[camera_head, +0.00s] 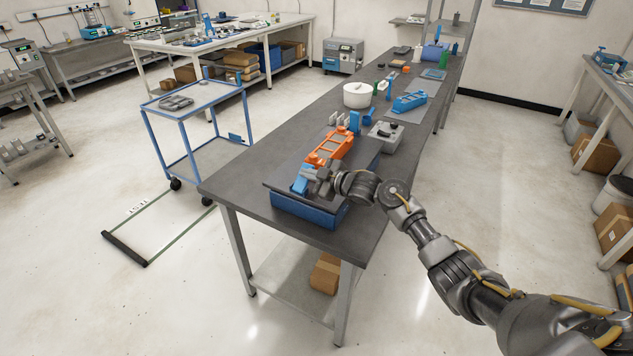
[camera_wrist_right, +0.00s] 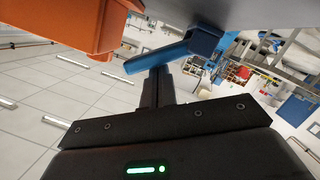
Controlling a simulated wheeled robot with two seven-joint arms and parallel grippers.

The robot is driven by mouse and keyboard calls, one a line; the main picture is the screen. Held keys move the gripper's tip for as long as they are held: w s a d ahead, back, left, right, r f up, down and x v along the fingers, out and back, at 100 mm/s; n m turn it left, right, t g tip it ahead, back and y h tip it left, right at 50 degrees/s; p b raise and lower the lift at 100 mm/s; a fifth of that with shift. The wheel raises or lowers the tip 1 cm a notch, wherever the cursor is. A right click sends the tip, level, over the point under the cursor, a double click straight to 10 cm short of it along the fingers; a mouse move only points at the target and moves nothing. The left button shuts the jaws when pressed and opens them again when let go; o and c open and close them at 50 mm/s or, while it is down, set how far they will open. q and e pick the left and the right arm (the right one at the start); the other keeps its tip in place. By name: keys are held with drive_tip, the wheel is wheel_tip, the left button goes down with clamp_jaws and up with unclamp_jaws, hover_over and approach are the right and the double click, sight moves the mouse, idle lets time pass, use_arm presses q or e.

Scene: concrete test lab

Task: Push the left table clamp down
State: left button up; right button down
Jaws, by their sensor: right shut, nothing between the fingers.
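A blue clamp lever (camera_head: 300,184) sits at the near left end of a fixture with a dark top and blue base (camera_head: 306,208) on the long grey table. In the right wrist view the blue lever (camera_wrist_right: 172,53) lies across the picture just past my fingertips. An orange part (camera_head: 330,148) lies on the fixture beside it and also shows in the right wrist view (camera_wrist_right: 70,22). My right gripper (camera_head: 308,182) is shut and empty, its fingers (camera_wrist_right: 157,80) close to the lever; I cannot tell whether they touch. Its wrist hides part of the fixture. My left gripper is out of view.
Behind the fixture stand a grey box (camera_head: 385,136), a white round pot (camera_head: 357,95) and a blue part (camera_head: 409,102). A blue trolley (camera_head: 200,128) stands to the left of the table. The near left corner of the tabletop (camera_head: 238,188) is bare.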

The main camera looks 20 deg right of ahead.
drive_tip(key=shift+w+d+f+m, duration=0.15)
drive_tip(key=shift+d+f+m, duration=0.1)
drive_tip(key=shift+m, duration=0.15)
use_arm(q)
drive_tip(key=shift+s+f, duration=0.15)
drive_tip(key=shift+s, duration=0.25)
use_arm(e)
drive_tip(key=shift+w+d+f, duration=0.1)
drive_tip(key=shift+d, duration=0.1)
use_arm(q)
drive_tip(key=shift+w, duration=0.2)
